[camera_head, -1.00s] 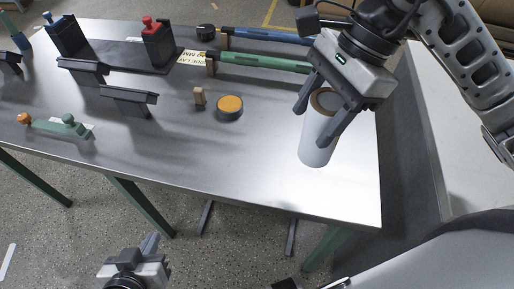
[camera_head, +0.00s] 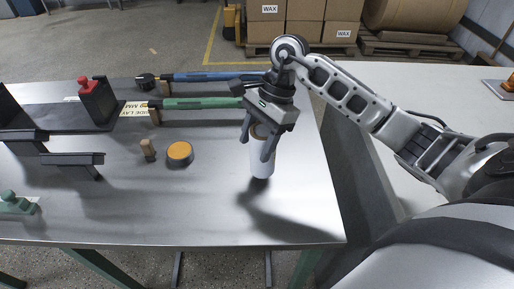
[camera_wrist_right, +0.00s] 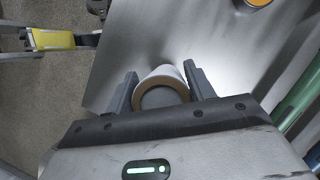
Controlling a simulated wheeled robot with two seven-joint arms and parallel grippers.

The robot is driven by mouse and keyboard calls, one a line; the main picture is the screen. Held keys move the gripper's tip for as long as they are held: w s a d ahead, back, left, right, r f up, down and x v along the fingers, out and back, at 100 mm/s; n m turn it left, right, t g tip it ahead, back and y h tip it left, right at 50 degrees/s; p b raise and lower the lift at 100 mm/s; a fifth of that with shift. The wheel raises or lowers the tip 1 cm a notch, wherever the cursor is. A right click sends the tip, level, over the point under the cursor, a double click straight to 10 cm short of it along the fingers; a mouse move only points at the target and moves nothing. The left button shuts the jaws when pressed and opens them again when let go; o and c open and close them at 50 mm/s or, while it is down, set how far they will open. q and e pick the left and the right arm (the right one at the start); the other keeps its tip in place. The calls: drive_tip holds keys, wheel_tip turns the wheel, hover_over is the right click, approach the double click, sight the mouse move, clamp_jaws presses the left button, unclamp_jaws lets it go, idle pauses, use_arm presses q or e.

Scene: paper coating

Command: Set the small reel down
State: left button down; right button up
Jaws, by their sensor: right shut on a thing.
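The small reel (camera_head: 261,162) is a white roll with a brown core ring. It is upright near the right part of the metal table (camera_head: 215,215). My right gripper (camera_head: 262,146) is shut on it from above, one finger on each side. In the right wrist view the reel (camera_wrist_right: 160,82) sits between the two fingers of the gripper (camera_wrist_right: 161,88). A dark shadow spreads on the table right of and below the reel. I cannot tell whether its base touches the table. My left gripper is out of view.
An orange-topped round puck (camera_head: 180,152) and a small wooden peg (camera_head: 148,150) stand left of the reel. Green (camera_head: 200,103) and blue (camera_head: 210,76) bars lie behind. Black stands (camera_head: 72,160) fill the left. Bare table lies in front of the reel.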

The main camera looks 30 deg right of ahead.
sight(252, 163)
wheel_tip(252, 163, down, 3)
drive_tip(key=shift+w+f+p, duration=0.1)
drive_tip(key=shift+p, duration=0.3)
